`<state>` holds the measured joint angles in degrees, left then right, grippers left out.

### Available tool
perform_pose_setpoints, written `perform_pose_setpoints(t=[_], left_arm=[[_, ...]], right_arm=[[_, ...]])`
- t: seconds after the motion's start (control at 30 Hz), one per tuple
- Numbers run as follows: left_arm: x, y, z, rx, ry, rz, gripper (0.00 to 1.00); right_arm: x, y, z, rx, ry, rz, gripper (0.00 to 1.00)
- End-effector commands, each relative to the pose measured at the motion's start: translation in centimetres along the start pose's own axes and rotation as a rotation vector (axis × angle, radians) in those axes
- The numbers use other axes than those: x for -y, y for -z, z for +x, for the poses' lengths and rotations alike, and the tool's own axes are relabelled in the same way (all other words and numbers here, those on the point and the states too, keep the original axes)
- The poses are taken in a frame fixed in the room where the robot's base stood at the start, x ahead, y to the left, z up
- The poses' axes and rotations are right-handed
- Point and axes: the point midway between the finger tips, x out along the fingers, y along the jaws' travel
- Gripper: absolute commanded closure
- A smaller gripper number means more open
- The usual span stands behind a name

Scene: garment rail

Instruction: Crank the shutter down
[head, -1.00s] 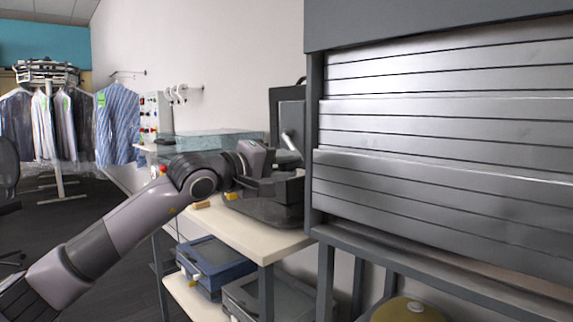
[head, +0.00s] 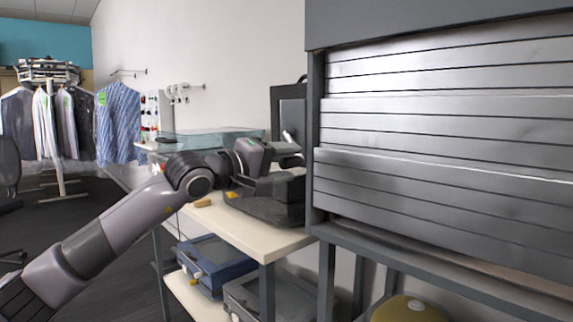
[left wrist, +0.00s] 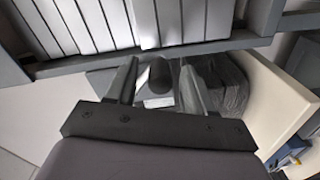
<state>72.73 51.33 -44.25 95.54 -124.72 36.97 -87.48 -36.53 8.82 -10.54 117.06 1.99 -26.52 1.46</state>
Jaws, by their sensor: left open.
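The grey slatted shutter (head: 440,130) fills the frame on the right in the head view. Its lower edge slants just above the frame's grey sill. It also shows at the top of the left wrist view (left wrist: 95,25). My left gripper (head: 287,172) is by the left side of the frame, above the bench. In the left wrist view its two fingers (left wrist: 160,82) are spread, with a dark rounded piece and a pale grey piece showing between them. These may be parts of the crank; I cannot tell whether the fingers touch them. My right gripper is out of view.
A cream bench (head: 245,232) stands left of the shutter frame, with a blue box (head: 213,262) on its lower shelf. A dark screen-like panel (head: 288,105) stands behind my gripper. Garments (head: 118,122) hang at the far left. A yellow dome (head: 410,310) is below the sill.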

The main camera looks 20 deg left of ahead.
Motion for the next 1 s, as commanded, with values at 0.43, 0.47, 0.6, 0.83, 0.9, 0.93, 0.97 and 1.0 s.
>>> perform_pose_setpoints(t=[0.43,0.47,0.6,0.83,0.9,0.93,0.97,1.0], left_arm=[[0.2,0.0,-5.8,-0.001,0.003,0.000,0.47],[0.2,0.0,-6.0,-0.001,0.003,0.000,0.47],[0.1,-0.1,-6.5,0.000,0.003,0.000,0.47],[0.1,0.0,-6.5,0.000,0.003,0.000,0.48],[0.1,-0.1,-6.5,0.001,0.002,-0.007,0.48],[0.0,-0.1,-6.4,0.002,0.002,-0.018,0.48],[-0.1,-0.1,-6.4,0.004,0.001,-0.035,0.48],[-0.2,-0.2,-6.3,0.007,0.000,-0.070,0.48]], right_arm=[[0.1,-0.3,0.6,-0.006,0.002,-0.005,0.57],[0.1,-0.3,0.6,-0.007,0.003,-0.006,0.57],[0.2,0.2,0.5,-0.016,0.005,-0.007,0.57],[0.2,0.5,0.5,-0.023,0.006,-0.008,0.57],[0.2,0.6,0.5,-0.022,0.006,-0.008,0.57],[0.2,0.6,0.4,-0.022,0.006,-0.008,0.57],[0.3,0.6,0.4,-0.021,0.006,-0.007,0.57],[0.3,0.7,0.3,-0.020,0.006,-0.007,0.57]])
